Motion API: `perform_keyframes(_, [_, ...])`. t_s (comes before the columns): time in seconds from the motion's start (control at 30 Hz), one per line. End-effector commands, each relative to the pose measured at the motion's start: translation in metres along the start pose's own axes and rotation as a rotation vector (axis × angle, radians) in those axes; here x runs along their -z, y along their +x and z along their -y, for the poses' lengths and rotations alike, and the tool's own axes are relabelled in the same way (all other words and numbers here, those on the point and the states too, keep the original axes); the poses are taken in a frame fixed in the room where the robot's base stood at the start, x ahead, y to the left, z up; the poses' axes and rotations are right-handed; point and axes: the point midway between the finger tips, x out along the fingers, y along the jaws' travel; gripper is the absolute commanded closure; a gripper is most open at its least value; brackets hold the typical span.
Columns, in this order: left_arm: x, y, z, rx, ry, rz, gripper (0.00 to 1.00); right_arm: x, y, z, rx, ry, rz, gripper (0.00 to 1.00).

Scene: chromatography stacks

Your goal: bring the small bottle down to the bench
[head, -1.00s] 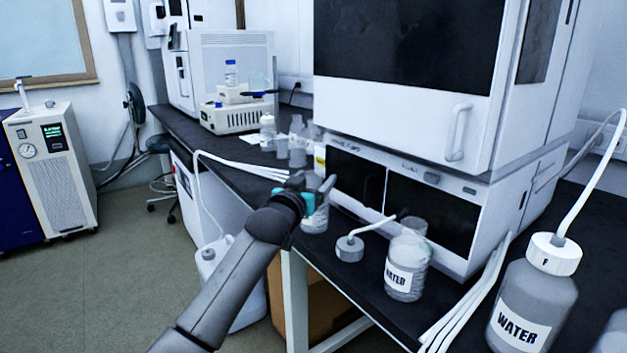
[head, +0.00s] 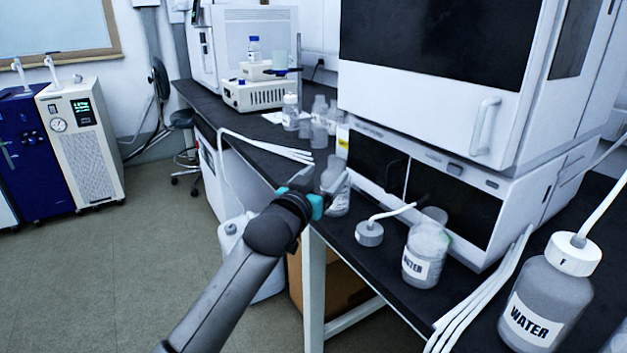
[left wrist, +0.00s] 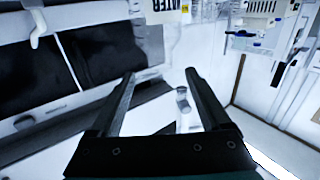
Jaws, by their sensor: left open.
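A small clear bottle with a blue cap (head: 253,48) stands upright on a small white box (head: 256,70) on top of a white bench device (head: 258,95), at the back of the bench. My left gripper (head: 328,178) is open and empty above the bench's front edge, well nearer than that bottle and to its right. In the left wrist view the two fingers (left wrist: 160,85) are spread apart. A clear bottle (left wrist: 183,100) shows beyond them there; I cannot tell which one it is.
A clear bottle (head: 335,195) stands just behind my left gripper. More clear bottles (head: 319,122) stand farther back on the dark bench (head: 262,160). White tubes (head: 265,147) cross it. A large white instrument (head: 420,110) fills the right, with WATER bottles (head: 427,255) before it.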

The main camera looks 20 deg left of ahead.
Motion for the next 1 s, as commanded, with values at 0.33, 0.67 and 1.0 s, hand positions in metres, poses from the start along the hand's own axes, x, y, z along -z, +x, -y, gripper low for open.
perform_keyframes(0.33, [0.001, -0.042, 0.000, 0.000, -0.001, 0.001, 0.19, -0.013, 0.029, 0.002, 0.005, -0.002, 0.045, 0.50])
perform_keyframes(0.67, [-0.006, -0.052, -0.001, 0.001, 0.000, 0.015, 0.19, -0.016, 0.036, 0.002, 0.006, -0.003, 0.052, 0.50])
perform_keyframes(1.0, [-0.193, -0.161, -0.031, 0.014, 0.038, 0.581, 0.19, -0.016, 0.036, 0.002, 0.006, -0.002, 0.052, 0.50])
